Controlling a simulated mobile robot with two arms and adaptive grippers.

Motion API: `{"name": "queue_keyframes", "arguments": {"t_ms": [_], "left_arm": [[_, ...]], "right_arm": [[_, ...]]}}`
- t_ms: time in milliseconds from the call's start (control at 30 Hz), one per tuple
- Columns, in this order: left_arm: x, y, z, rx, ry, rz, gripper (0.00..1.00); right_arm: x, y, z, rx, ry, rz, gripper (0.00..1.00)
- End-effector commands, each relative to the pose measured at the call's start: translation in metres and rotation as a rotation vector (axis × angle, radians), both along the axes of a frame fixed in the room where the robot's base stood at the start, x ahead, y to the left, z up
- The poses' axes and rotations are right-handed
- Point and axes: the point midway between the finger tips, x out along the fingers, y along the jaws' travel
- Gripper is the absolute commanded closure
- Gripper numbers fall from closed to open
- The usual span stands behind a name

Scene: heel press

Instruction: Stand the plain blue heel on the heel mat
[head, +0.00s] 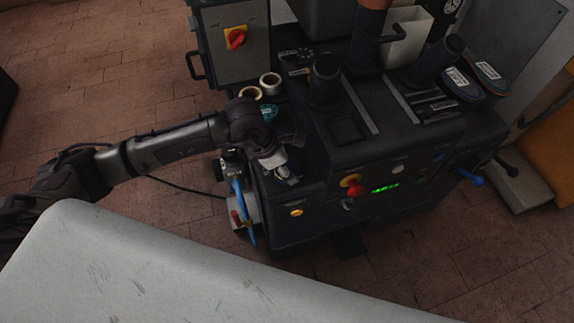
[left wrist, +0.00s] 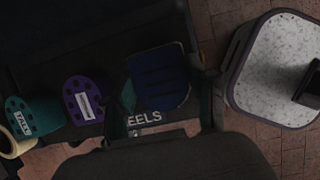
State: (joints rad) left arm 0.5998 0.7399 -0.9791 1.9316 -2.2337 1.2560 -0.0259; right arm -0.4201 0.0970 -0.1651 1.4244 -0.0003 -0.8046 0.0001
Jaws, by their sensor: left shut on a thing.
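The plain blue heel (left wrist: 158,76) is between the two dark fingers of my left gripper (left wrist: 161,92) in the left wrist view. The gripper is shut on it. Beneath it is the dark heel mat (left wrist: 122,123) with white lettering, of which "EELS" shows. I cannot tell whether the heel touches the mat. In the head view my left gripper (head: 284,168) is over the left end of the black press, and the heel is hard to make out there. My right gripper is not in view.
A purple heel with holes (left wrist: 82,100) and a teal heel (left wrist: 35,117) lie beside the blue one. Tape rolls (head: 270,82) stand behind. The black press body (head: 350,150) rises right of the gripper, with a red knob (head: 355,189) in front.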

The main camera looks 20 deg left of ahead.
Motion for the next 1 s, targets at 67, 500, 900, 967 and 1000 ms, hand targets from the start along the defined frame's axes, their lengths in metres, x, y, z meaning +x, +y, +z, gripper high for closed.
{"name": "queue_keyframes", "arguments": {"t_ms": [67, 500, 900, 967, 1000], "left_arm": [[0.000, 0.000, 0.001, 0.000, -0.002, -0.001, 0.81], [0.000, 0.000, 0.000, 0.000, 0.000, 0.000, 0.18], [-0.001, 0.002, 0.008, 0.001, -0.002, 0.000, 0.18], [-0.003, 0.006, 0.017, 0.002, -0.003, 0.000, 0.18], [-0.005, 0.008, 0.024, 0.001, -0.003, -0.001, 0.18]], "right_arm": [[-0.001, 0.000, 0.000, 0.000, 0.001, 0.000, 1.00], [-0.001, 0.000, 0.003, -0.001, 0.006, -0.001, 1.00], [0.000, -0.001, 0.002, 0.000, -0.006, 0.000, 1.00], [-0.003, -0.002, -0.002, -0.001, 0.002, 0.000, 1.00], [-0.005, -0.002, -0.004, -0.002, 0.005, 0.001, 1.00]]}}
